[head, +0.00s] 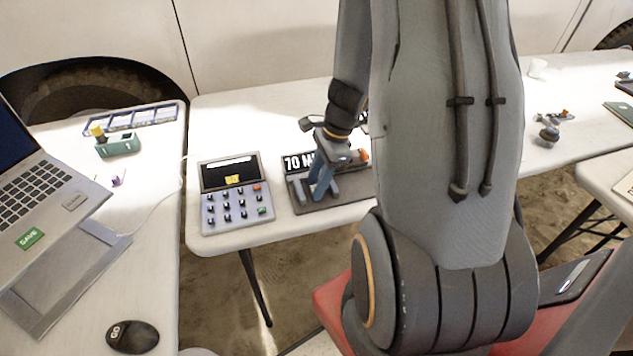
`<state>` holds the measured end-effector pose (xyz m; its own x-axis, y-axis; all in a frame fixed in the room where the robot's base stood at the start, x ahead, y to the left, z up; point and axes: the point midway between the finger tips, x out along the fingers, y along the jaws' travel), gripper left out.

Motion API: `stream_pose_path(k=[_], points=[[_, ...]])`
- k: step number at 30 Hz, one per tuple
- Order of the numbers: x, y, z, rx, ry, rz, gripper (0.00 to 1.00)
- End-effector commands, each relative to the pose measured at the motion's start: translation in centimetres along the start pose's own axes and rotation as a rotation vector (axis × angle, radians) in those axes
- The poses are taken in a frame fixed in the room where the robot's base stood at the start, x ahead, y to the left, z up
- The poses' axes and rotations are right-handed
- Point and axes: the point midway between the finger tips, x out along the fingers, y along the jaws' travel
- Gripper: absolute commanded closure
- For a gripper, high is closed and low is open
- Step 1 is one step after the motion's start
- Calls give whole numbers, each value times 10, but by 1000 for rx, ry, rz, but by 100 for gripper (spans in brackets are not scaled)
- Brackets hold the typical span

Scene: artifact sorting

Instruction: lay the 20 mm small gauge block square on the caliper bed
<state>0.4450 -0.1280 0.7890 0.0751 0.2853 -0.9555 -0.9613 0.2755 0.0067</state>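The caliper bed (300,197) is a dark grey base on the middle table. A black display reading "70" (291,163) stands at its back, and the rest of the text is hidden. My gripper (322,190) points down over the bed, at or very near its surface, with bluish parts at its lower end. I cannot tell whether these are fingers or something held, or whether the gripper is open or shut. I cannot make out the 20 mm small gauge block. My arm hides the right part of the bed.
A keypad console (237,202) stands just left of the bed. On the left table are a laptop (40,190), a mouse (133,337), a green item with a yellow top (118,146) and a blue-framed rack (130,119). Small metal parts (549,133) lie on the right.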

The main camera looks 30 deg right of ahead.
Motion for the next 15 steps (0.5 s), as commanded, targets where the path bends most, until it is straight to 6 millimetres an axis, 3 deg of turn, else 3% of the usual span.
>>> stream_pose_path(k=[5,15], points=[[-19,-1,1,-1,0,-5,64],[-86,-2,0,-1,1,-6,64]])
